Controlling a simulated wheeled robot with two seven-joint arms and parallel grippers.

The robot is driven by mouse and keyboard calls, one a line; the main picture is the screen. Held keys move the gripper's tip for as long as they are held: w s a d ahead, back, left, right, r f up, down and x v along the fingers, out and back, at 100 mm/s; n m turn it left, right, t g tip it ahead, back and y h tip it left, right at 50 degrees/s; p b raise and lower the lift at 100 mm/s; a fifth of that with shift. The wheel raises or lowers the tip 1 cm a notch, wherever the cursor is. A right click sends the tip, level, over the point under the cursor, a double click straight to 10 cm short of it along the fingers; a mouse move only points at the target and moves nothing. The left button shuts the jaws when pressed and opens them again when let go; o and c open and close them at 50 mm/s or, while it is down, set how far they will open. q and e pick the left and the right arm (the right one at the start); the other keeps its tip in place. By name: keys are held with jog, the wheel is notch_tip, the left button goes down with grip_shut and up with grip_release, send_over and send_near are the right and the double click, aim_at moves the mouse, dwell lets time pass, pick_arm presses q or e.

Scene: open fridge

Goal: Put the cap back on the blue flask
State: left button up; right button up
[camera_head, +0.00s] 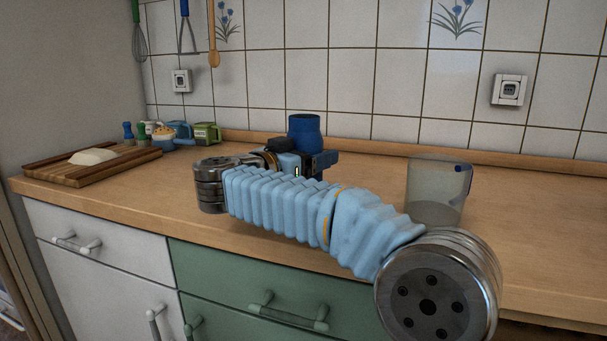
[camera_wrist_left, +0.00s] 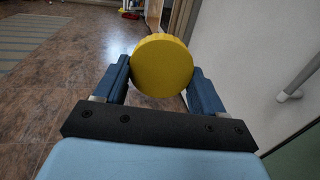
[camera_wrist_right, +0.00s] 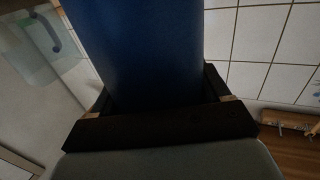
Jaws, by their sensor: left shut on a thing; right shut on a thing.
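The blue flask (camera_head: 304,126) is above the worktop near the middle of the head view, roughly upright, its wide top showing. My right gripper (camera_head: 312,163) is shut on the flask. The flask's blue body (camera_wrist_right: 145,45) fills the middle of the right wrist view between the fingers. Its lower part is hidden in the head view, so I cannot tell whether it touches the worktop. In the left wrist view, my left gripper (camera_wrist_left: 160,85) is shut on a round yellow cap (camera_wrist_left: 162,65). The left gripper is outside the head view.
A clear container (camera_head: 437,195) with a blue piece at its rim stands right of the flask. A wooden board (camera_head: 60,180) with a pale lump, and small jars and mugs (camera_head: 205,135), are at the left. White drawers and green drawers (camera_head: 230,285) front the worktop (camera_head: 540,220).

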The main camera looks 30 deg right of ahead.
aim_at(309, 139)
jog(key=shift+r, duration=0.2)
jog(key=shift+r, duration=0.3)
notch_tip(309, 139, up, 2)
jog(key=shift+r+p, duration=0.25)
jog(key=shift+p, duration=0.15)
jog(key=s+r, duration=0.1)
jog(key=s+a+r, duration=0.1)
jog(key=r, duration=0.1)
jog(key=s+a+r, duration=0.1)
jog(key=r, duration=0.1)
jog(key=shift+s+a+r, duration=0.1)
jog(key=shift+s+a, duration=0.15)
jog(key=s+a+r, duration=0.4)
jog(key=s+a, duration=0.1)
jog(key=s, duration=0.3)
jog(key=shift+a+r, duration=0.25)
